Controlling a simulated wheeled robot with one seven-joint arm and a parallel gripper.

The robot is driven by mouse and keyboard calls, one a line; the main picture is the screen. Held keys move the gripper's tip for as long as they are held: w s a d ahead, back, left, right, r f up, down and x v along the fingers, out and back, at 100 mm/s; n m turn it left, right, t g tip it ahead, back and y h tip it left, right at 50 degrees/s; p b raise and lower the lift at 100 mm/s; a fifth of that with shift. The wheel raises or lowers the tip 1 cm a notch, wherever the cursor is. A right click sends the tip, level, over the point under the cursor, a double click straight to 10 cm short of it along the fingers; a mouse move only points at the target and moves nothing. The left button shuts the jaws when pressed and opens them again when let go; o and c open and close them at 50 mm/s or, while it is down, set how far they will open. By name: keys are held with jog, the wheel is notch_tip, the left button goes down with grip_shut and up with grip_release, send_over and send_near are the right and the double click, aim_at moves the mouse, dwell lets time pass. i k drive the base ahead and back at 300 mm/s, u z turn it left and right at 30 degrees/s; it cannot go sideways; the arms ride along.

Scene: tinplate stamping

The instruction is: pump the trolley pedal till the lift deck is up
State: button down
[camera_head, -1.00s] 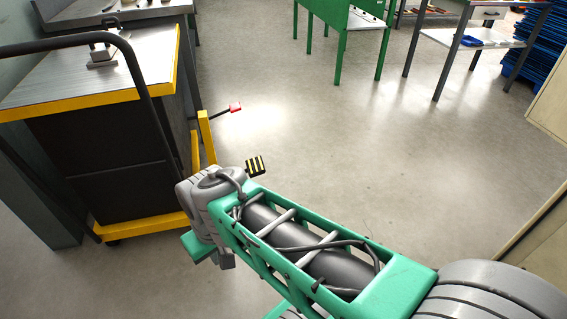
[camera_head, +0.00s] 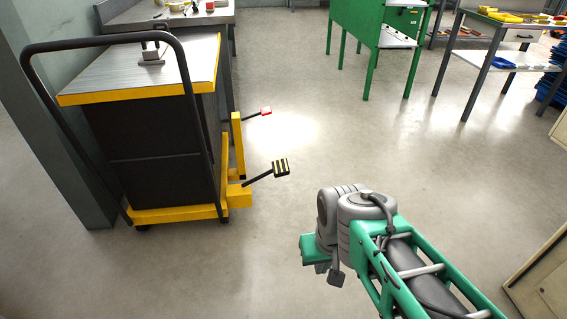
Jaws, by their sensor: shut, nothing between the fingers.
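The trolley has a grey lift deck (camera_head: 110,75) with a yellow rim, set above a dark bellows-like body (camera_head: 150,140) and a yellow base frame (camera_head: 180,213). A black pedal with yellow stripes (camera_head: 281,167) sticks out to the right on a dark lever from the base. A smaller red pedal (camera_head: 266,110) sits behind it on its own lever. My arm's grey joint and green links are at lower right, apart from both pedals. My gripper cannot be made out; the arm beyond the joint is hidden.
A dark push handle (camera_head: 75,46) arches over the trolley's near side. A small grey device (camera_head: 151,55) stands on the deck. A workbench (camera_head: 190,18) is behind, a green stand (camera_head: 375,50) and table (camera_head: 495,58) farther back. Floor right of the pedals is open.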

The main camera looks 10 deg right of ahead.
aim_at(280, 168)
jog(key=z, duration=0.05)
jog(key=i, duration=0.7)
jog(key=u, duration=0.85)
jog(key=i, duration=0.55)
jog(key=u, duration=0.65)
